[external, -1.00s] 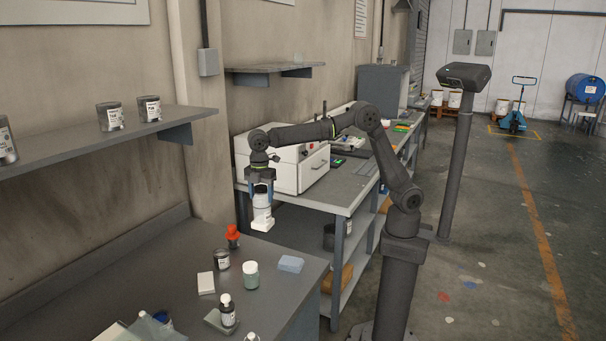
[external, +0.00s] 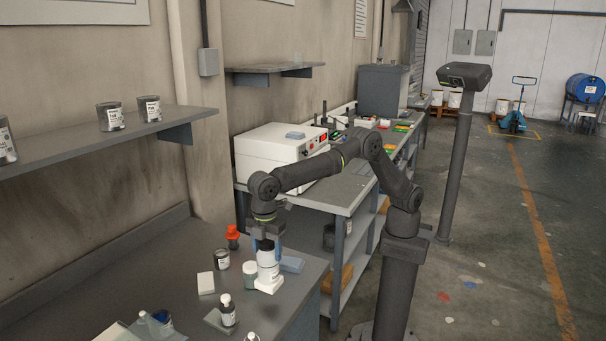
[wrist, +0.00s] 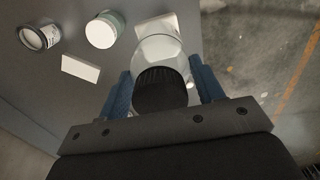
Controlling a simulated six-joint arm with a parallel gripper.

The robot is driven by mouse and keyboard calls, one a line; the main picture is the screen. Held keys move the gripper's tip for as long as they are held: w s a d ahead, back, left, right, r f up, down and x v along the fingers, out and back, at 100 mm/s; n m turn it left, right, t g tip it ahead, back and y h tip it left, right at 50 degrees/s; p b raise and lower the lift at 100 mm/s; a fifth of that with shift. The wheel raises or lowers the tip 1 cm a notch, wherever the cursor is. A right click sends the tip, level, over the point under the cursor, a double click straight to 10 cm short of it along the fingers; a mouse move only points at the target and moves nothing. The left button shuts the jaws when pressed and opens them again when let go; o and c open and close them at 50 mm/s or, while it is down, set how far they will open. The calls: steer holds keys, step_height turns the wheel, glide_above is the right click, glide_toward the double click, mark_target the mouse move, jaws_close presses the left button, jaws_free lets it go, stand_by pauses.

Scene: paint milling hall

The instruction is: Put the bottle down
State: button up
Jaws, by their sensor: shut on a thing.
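The bottle (external: 267,266) is white with a dark-printed label. It is upright in my gripper (external: 266,243), which points straight down over the near bench (external: 130,262). A pale squarish piece (external: 268,285) shows at its lower end. I cannot tell whether it touches the bench top. In the wrist view, the black ribbed cap (wrist: 160,91) and clear-looking shoulder of the bottle sit between the blue fingers of my gripper (wrist: 162,88), which are shut on it. The lower part of the bottle is mostly hidden there.
Close left of the bottle stands a green-white jar (external: 249,276). A dark jar (external: 222,259), white block (external: 206,283), red-capped container (external: 232,237) and small dark bottle (external: 227,311) are farther left. The bench's right edge is near.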

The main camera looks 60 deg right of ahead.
mark_target(269, 286)
steer(key=s+a+f, duration=0.2)
steer(key=a, duration=0.1)
steer(key=shift+s+a+f, duration=0.15)
steer(key=shift+f, duration=2.05)
steer(key=shift+f, duration=0.2)
steer(key=o, duration=1.2)
step_height(269, 286, up, 12)
steer(key=shift+r, duration=0.2)
steer(key=shift+f, duration=0.15)
